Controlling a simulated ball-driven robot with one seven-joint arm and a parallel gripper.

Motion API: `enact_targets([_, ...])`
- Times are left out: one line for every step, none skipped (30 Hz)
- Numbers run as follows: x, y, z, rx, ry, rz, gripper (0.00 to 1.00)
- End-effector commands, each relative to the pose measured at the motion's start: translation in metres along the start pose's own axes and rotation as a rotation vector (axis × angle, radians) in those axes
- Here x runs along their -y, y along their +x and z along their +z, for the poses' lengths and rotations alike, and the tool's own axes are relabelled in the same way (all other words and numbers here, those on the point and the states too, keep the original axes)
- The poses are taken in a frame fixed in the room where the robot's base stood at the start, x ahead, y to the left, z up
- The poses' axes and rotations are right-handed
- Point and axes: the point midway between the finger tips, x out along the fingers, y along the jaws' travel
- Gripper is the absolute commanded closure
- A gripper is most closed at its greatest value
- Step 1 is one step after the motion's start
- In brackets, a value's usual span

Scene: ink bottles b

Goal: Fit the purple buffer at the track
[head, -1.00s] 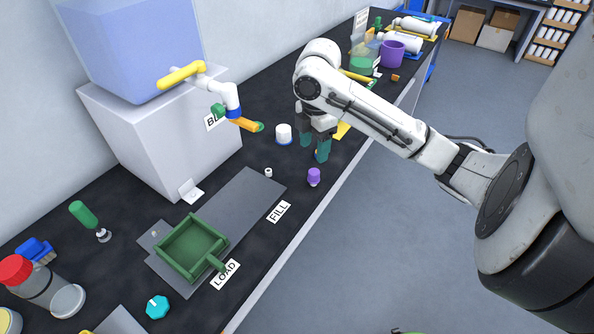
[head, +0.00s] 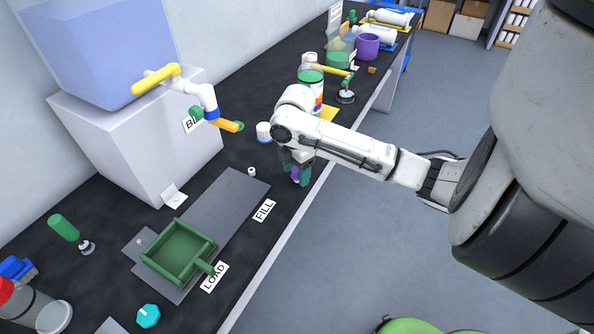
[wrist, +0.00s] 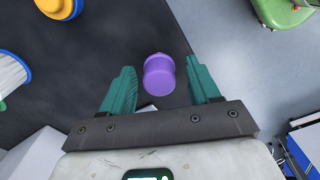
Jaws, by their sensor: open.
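The purple buffer (head: 296,174) stands near the front edge of the black bench, right of the FILL label. In the head view my fingers partly hide it. My gripper (head: 298,178) is over it, with teal fingers pointing down. In the wrist view the buffer (wrist: 159,75) lies between the two open fingers (wrist: 161,68), with a gap on each side. The track appears to be the flat grey strip (head: 225,202) on the bench, with FILL and LOAD labels beside it. A green tray (head: 205,247) sits at its near end.
A small white piece (head: 251,171) stands near the strip's far end. A white cap with a blue base (head: 264,133) is behind my gripper. The tank's tap (head: 205,98) overhangs the bench. A teal knob (head: 148,316) is at the near end.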

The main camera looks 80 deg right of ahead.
Motion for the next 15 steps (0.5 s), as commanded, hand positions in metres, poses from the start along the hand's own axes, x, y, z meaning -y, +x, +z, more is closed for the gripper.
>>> enact_targets([0.0001, 0.0014, 0.0001, 0.000, 0.000, 0.000, 0.39])
enact_targets([0.0000, 0.0017, 0.0000, 0.000, 0.000, 0.000, 0.39])
enact_targets([0.0000, 0.0018, 0.0000, 0.000, 0.000, 0.000, 0.39])
enact_targets([0.0000, 0.0017, -0.0001, 0.000, 0.000, 0.000, 0.39])
enact_targets([0.0000, 0.0017, -0.0001, 0.000, 0.000, 0.000, 0.39])
enact_targets([0.0000, 0.0016, -0.0001, 0.000, 0.000, 0.000, 0.39])
enact_targets([0.0000, 0.0016, -0.0001, 0.000, 0.000, 0.000, 0.40])
enact_targets([0.0000, 0.0015, -0.0001, 0.000, 0.000, 0.000, 0.43])
enact_targets([0.0000, 0.0015, -0.0001, -0.001, 0.000, 0.000, 0.46])
enact_targets([0.0000, 0.0015, -0.0001, -0.001, 0.000, 0.000, 0.49])
enact_targets([0.0000, 0.0014, -0.0001, -0.001, 0.000, 0.000, 0.52])
enact_targets([0.0000, 0.0014, -0.0001, 0.000, 0.000, 0.000, 0.56])
enact_targets([0.0000, 0.0013, -0.0001, -0.001, 0.000, 0.000, 0.59])
enact_targets([0.0000, 0.0013, -0.0001, 0.000, 0.000, 0.000, 0.62])
enact_targets([0.0000, 0.0013, -0.0001, -0.001, 0.000, 0.000, 0.66])
